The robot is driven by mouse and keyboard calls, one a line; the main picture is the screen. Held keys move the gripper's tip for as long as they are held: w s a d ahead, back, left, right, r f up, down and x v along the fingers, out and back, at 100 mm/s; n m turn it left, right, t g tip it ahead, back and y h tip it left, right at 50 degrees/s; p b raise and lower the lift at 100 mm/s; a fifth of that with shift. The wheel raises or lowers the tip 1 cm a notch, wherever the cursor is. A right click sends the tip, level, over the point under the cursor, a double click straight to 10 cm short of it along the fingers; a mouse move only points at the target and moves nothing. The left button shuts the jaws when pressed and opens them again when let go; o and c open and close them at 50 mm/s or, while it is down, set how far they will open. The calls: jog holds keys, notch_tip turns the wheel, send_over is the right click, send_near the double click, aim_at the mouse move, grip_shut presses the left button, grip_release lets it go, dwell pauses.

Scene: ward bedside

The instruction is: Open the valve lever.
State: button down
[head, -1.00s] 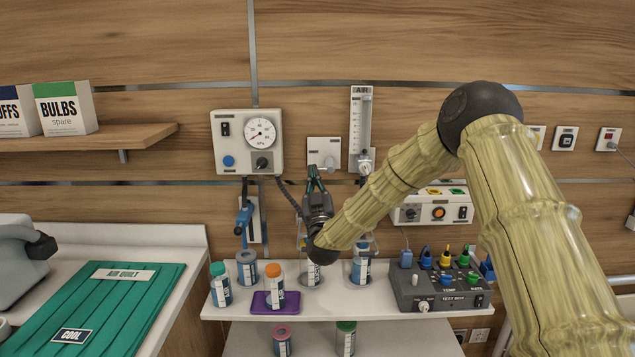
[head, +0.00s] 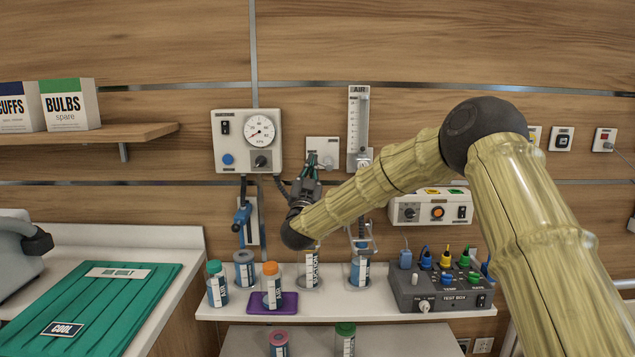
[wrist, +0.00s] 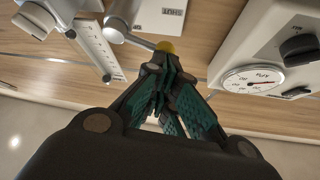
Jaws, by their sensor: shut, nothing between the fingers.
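The valve's pale wall plate (head: 323,146) is in the head view between the gauge panel and the air flowmeter. In the wrist view the plate (wrist: 160,14) bears the upside-down word SHUT. In the head view my gripper (head: 310,162) is in front of the plate's lower left and hides part of the lever.
The gauge panel (head: 233,158) is close on the left and the air flowmeter (head: 358,120) on the right. Below, a shelf (head: 225,312) holds several capped bottles and a grey test box (head: 440,290). The wall above is clear.

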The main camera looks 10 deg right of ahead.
jog(key=s+a+f+m+g+h+b, duration=0.1)
jog(key=s+a+m+g+h+b, duration=0.4)
jog(key=m, duration=0.9)
jog(key=s+g+b, duration=0.3)
jog(key=s+b, duration=0.1)
jog(key=s, duration=0.1)
jog(key=shift+s+a+m+h+b, duration=0.25)
jog(key=shift+a+m+h+b, duration=0.05)
jog(key=shift+m+h+b, duration=0.1)
dwell(0.4)
